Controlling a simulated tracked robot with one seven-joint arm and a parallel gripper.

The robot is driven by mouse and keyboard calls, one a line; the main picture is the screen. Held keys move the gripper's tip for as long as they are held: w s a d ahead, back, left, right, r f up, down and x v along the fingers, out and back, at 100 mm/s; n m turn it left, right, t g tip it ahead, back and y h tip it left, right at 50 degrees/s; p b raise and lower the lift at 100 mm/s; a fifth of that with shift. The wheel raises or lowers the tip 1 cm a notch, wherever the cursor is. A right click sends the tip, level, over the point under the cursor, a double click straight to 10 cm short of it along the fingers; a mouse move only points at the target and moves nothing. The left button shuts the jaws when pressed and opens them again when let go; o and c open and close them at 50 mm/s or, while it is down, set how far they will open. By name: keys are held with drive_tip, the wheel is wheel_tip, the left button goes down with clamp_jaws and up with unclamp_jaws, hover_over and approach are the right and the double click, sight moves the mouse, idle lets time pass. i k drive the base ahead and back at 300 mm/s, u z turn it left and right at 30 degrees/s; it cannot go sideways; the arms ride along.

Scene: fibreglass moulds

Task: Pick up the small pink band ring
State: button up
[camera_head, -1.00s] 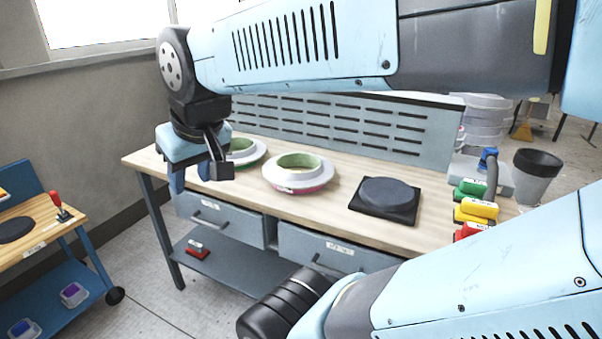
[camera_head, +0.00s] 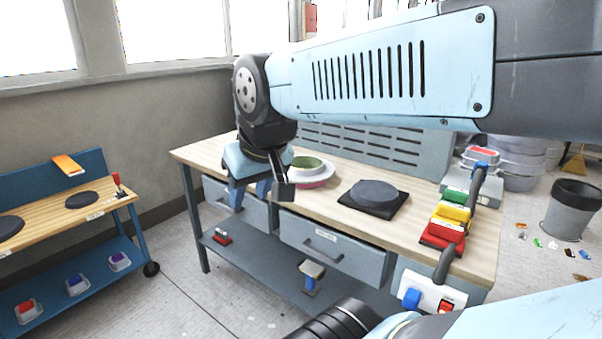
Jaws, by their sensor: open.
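A ring-shaped mould (camera_head: 318,172) with a green inner collar, a pale flange and a pink band (camera_head: 318,184) below sits on the wooden bench (camera_head: 210,152), towards its back left. My gripper (camera_head: 249,195) hangs in front of and to the left of this mould in the picture, with its blue fingers pointing down and apart. It is open and appears empty. My gripper and wrist partly cover the mould's left side. A second ring is not visible; the wrist may hide it.
A black square plate with a round disc (camera_head: 374,194) lies mid-bench. Green, yellow and red blocks (camera_head: 446,228) stand at the bench's right. A grey slotted panel (camera_head: 350,145) rises behind. A blue trolley (camera_head: 92,238) stands at left, with open floor between.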

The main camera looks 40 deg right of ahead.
sight(322, 169)
drive_tip(key=z, duration=0.2)
drive_tip(key=i, duration=1)
drive_tip(key=z, duration=0.05)
